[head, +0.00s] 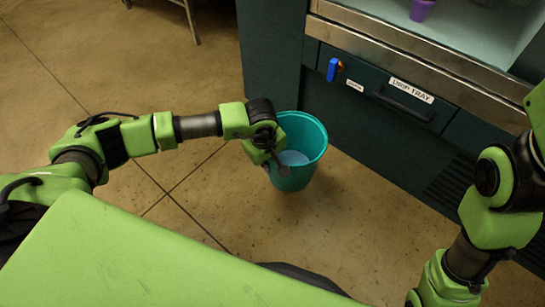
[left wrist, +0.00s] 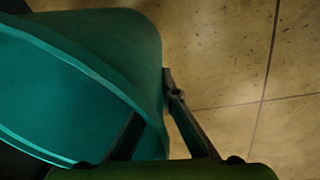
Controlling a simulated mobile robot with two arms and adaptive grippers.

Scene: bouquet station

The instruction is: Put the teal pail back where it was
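The teal pail (head: 303,178) stands upright in front of the dark cabinet, with something pale blue in its bottom. I cannot tell whether it rests on the floor or hangs just above it. My left gripper (head: 281,167) is at the pail's left rim. In the left wrist view the pail (left wrist: 110,45) fills the left side. There the fingers of my left gripper (left wrist: 155,105) straddle its wall, one inside and one outside, closed against it. My right arm shows at the right of the head view, but its gripper is out of view.
The dark cabinet has a drawer labelled "DRIP TRAY" (head: 410,92) and a blue-handled valve (head: 334,69) on its front. A purple cup (head: 421,10) stands on the counter above. A stool or table leg (head: 190,20) is at the back left. The floor around the pail is clear.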

